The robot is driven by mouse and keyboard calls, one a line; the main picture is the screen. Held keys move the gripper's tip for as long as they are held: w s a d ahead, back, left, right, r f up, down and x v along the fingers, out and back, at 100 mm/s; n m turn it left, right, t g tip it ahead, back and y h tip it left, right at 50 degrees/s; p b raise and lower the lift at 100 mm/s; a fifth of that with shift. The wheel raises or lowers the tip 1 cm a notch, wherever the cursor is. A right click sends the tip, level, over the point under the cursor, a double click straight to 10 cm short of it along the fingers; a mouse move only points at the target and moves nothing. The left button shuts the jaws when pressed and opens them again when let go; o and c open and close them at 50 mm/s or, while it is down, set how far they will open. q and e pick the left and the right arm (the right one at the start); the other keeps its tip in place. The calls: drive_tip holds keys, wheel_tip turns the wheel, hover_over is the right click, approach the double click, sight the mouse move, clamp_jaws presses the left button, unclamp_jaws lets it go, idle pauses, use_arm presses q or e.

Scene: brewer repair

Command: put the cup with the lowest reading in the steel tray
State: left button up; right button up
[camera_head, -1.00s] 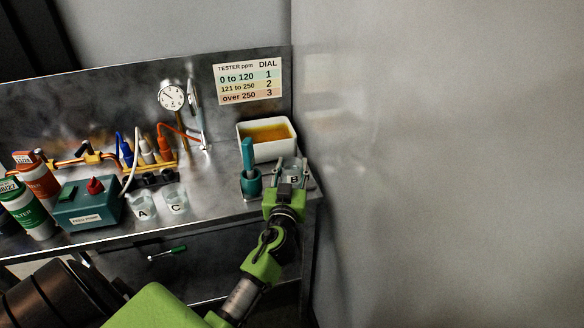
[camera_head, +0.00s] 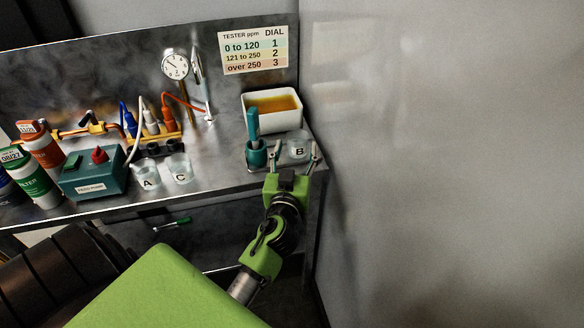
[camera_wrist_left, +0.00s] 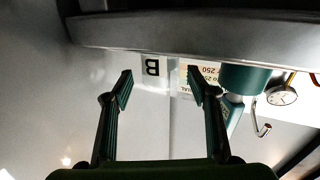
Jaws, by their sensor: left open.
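Clear cup B (camera_head: 299,150) stands upright at the right end of the bench, beside the teal holder. Its label B (camera_wrist_left: 152,67) shows upside down in the left wrist view. My left gripper (camera_head: 295,156) is open just in front of cup B, its fingers spread to either side and apart from the cup. Its fingers also show in the left wrist view (camera_wrist_left: 160,86). Cup A (camera_head: 148,178) and cup C (camera_head: 180,172) stand together near the bench's front. The steel tray's rim is hard to make out against the steel bench around cup B. My right gripper is not in view.
A teal tester (camera_head: 253,122) stands in its holder (camera_head: 256,155), close left of my fingers. A white basin (camera_head: 272,122) of amber liquid is behind. A teal box (camera_head: 94,179) and filter canisters (camera_head: 40,148) are left. A grey wall (camera_head: 440,150) bounds the right.

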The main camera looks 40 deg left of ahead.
use_arm(q)
drive_tip(key=b+v, duration=0.1)
drive_tip(key=v, duration=0.6)
drive_tip(key=shift+b, duration=0.3)
drive_tip(key=shift+s, duration=0.1)
